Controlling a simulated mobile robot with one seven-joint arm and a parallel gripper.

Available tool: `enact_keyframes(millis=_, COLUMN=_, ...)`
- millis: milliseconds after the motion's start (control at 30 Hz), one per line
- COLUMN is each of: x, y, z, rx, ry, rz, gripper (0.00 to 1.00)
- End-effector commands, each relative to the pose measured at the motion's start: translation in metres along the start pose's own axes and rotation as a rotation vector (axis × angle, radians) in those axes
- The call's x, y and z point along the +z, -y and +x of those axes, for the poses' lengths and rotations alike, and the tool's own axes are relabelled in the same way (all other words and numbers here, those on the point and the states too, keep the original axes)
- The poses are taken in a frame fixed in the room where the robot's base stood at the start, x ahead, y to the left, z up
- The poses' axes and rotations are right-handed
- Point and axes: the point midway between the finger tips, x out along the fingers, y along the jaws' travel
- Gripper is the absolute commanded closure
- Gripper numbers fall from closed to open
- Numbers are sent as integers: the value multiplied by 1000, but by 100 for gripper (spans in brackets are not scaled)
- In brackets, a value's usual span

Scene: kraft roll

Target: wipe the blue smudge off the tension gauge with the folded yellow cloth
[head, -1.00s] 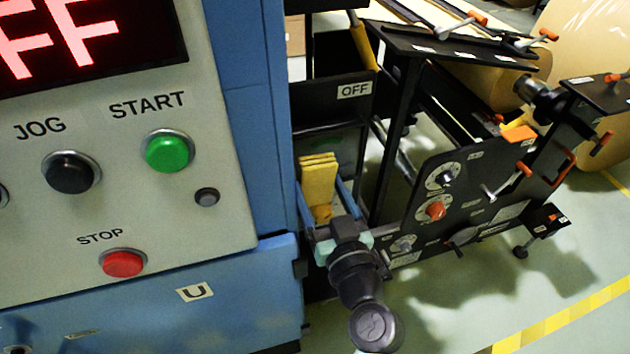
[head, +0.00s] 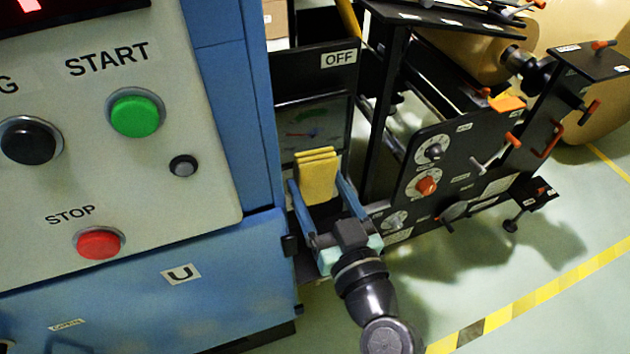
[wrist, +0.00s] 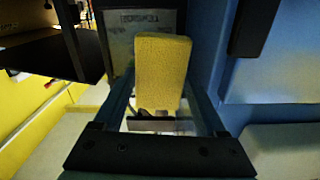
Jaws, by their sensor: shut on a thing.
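The folded yellow cloth (head: 317,176) is held upright between the blue fingers of my gripper (head: 319,190). In the wrist view the cloth (wrist: 162,75) stands between the two fingers of my gripper (wrist: 161,90) and fills the middle of the picture. The tension gauge (head: 308,128) is a pale dial in a dark frame, with a green scale and a red needle, just behind and above the cloth. Its top part with lettering (wrist: 130,22) shows in the wrist view. The cloth hides its lower part. I cannot make out the blue smudge, nor whether the cloth touches the gauge.
The blue cabinet (head: 235,110) with START (head: 135,112) and STOP (head: 99,243) buttons stands close on the left. A black panel with knobs and orange levers (head: 440,180) is close on the right. Open green floor (head: 540,290) lies at the lower right.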

Motion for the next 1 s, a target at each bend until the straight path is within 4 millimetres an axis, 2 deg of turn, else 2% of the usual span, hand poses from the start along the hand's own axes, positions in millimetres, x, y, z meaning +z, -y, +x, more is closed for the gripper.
enact_keyframes(millis=633, x=0, y=0, z=0, rx=-1, ry=-1, rz=0, gripper=71)
enact_keyframes(millis=767, x=0, y=0, z=9, rx=-2, ry=-1, rz=1, gripper=71)
enact_keyframes(millis=1000, x=-1, y=1, z=36, rx=-3, ry=-2, rz=-1, gripper=71)
